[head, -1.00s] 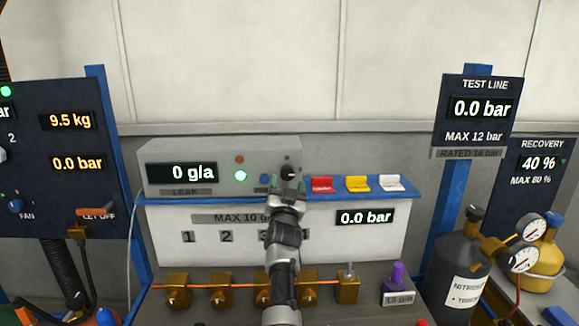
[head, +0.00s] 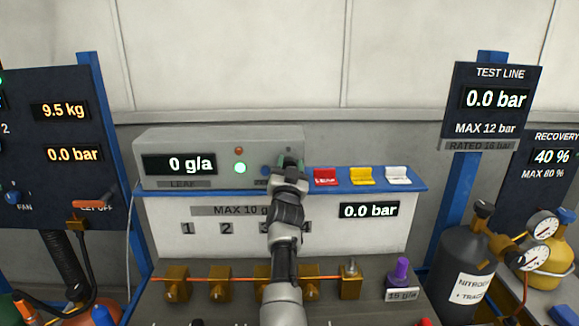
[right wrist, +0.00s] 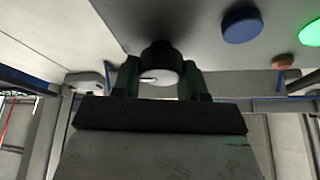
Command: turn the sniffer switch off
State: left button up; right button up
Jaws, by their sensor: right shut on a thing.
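The sniffer unit is a grey box (head: 220,142) marked LEAK, with a display (head: 179,164) reading 0 g/a. Its round black switch knob (right wrist: 160,63) has a white mark and shows in the right wrist view. My right gripper (head: 290,163) is at the right end of the box front and mostly hides the knob in the head view. In the right wrist view its two green fingers (right wrist: 160,78) are shut on the knob, one on each side. A green lamp (head: 240,168) on the box is lit. My left gripper is not in view.
A blue button (right wrist: 242,25) is close to the knob. Several brass valves (head: 220,285) stand below. A nitrogen cylinder (head: 466,262) stands at the right.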

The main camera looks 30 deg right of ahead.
jog(key=n+t+y+p, duration=0.1)
jog(key=n+y, duration=0.2)
jog(key=n, duration=0.3)
jog(key=n+y+p, duration=0.1)
jog(key=n+y, duration=0.2)
jog(key=n, duration=0.3)
jog(key=n+t+y+p, duration=0.1)
jog(key=n+y+p, duration=0.1)
jog(key=n, duration=0.4)
jog(key=shift+w+a+r+n+t+y, duration=0.1)
jog(key=shift+w+n+t+y, duration=0.05)
jog(key=shift+n+t+y, duration=0.2)
jog(key=n+y+p, duration=0.1)
jog(key=n+p, duration=0.1)
jog(key=shift+n, duration=0.35)
pick_arm(q)
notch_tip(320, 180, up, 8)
jog(key=p, duration=0.2)
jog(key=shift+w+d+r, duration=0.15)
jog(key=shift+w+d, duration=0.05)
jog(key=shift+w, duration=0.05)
pick_arm(e)
jog(key=shift+f+n+g+y, duration=0.1)
jog(key=shift+n+g+y, duration=0.2)
jog(key=shift+n, duration=0.35)
jog(key=shift+f+n+g+y, duration=0.1)
jog(key=shift+n+g, duration=0.25)
jog(key=shift+n, duration=0.3)
